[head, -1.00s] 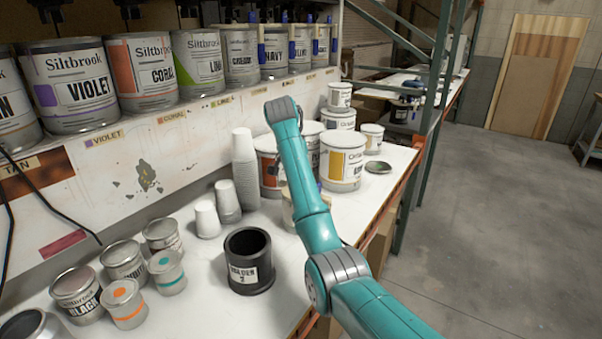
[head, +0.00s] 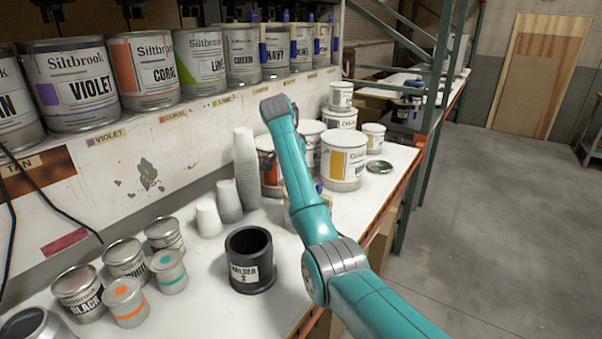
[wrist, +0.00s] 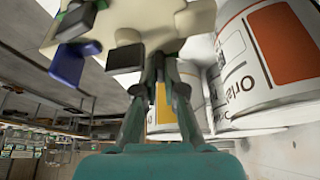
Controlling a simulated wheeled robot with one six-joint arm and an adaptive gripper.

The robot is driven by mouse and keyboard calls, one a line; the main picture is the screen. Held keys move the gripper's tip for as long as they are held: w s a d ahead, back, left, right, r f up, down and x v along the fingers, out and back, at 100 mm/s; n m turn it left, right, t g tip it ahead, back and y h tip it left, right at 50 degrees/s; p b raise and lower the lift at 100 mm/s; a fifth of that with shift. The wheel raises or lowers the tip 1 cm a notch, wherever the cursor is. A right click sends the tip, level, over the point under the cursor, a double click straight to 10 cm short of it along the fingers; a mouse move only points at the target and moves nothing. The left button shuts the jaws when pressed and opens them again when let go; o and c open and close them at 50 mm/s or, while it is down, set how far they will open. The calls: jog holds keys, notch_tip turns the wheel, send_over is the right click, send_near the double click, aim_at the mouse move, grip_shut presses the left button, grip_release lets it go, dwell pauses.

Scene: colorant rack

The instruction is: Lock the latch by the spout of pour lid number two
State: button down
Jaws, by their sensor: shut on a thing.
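In the wrist view, a cream pour lid (wrist: 125,28) with black tabs and a blue part (wrist: 68,62) fills the top. My gripper (wrist: 157,65) is closed at the lid's edge, by a black tab; the exact part gripped is unclear. No number shows on the lid. In the head view, my teal arm hides the gripper and most of the lid. A cream sliver (head: 290,212) and a small blue piece (head: 319,187) show beside the arm, over the bench. I cannot make out the spout, or whether the latch is locked.
The white bench (head: 213,285) holds a black holder labelled 2 (head: 250,275), stacked cups (head: 245,165) and small cans at the left. A large yellow-labelled can (head: 343,160) and others stand close behind my arm. The colorant shelf (head: 190,110) runs above. Open floor lies right.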

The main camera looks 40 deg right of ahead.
jog(key=m+g, duration=0.2)
jog(key=m, duration=0.3)
jog(key=shift+w+m, duration=0.1)
jog(key=shift+m, duration=0.2)
jog(key=shift+m+g+y, duration=0.4)
jog(key=shift+m+g, duration=0.3)
jog(key=shift+m, duration=1.3)
jog(key=c, duration=1.3)
grip_release()
jog(key=shift+o, duration=0.2)
jog(key=shift+n, duration=0.3)
